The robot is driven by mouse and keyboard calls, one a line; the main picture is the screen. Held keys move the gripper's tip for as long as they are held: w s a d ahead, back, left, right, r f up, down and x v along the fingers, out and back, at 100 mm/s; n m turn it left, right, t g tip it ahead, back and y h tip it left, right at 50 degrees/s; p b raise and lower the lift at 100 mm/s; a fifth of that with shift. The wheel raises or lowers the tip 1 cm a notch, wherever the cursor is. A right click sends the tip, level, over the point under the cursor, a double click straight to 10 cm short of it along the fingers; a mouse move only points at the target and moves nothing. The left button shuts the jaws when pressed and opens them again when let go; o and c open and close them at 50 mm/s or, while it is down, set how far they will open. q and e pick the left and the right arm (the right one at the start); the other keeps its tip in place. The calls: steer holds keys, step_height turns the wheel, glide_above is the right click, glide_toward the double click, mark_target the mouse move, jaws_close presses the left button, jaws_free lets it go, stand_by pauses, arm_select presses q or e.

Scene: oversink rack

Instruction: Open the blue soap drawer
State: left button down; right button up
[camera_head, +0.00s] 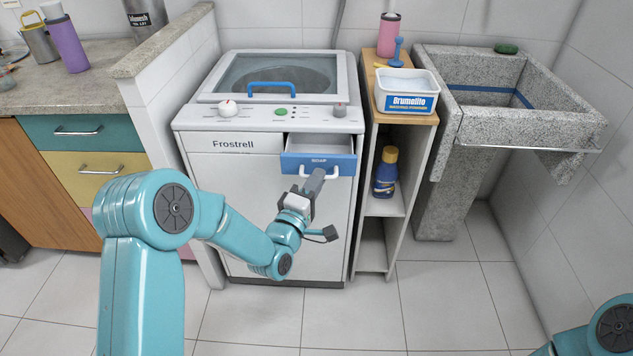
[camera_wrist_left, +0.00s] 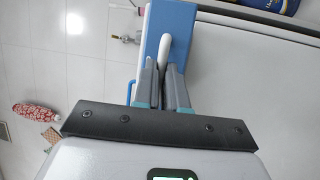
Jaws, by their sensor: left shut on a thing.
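The blue soap drawer (camera_head: 340,166), marked SOAP, is at the upper right of the white washer's front. It stands partly pulled out, and its pale inside shows behind the blue front. Its white handle (camera_head: 297,170) is on the front face. My left gripper (camera_head: 313,183) is at this handle, its fingers shut on it. In the left wrist view the gripper (camera_wrist_left: 164,75) has the white handle (camera_wrist_left: 165,44) between its fingertips, with the blue drawer front (camera_wrist_left: 178,18) just beyond. The fingers hide part of the handle. My right gripper is out of view.
The washer (camera_head: 237,215) has a blue lid handle (camera_head: 272,88). A narrow shelf (camera_head: 397,205) with a detergent bottle (camera_head: 386,172) and a white Drumelito box (camera_head: 406,91) stands close on the right. A stone sink (camera_head: 530,110) is further right. The floor in front is clear.

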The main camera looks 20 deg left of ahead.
arm_select(q)
steer(key=shift+s, duration=0.2)
steer(key=c, duration=1.2)
jaws_free()
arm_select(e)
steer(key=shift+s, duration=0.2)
arm_select(q)
steer(key=s+a+f+p, duration=0.2)
steer(key=s+p, duration=0.5)
steer(key=s, duration=0.9)
steer(key=shift+f, duration=0.2)
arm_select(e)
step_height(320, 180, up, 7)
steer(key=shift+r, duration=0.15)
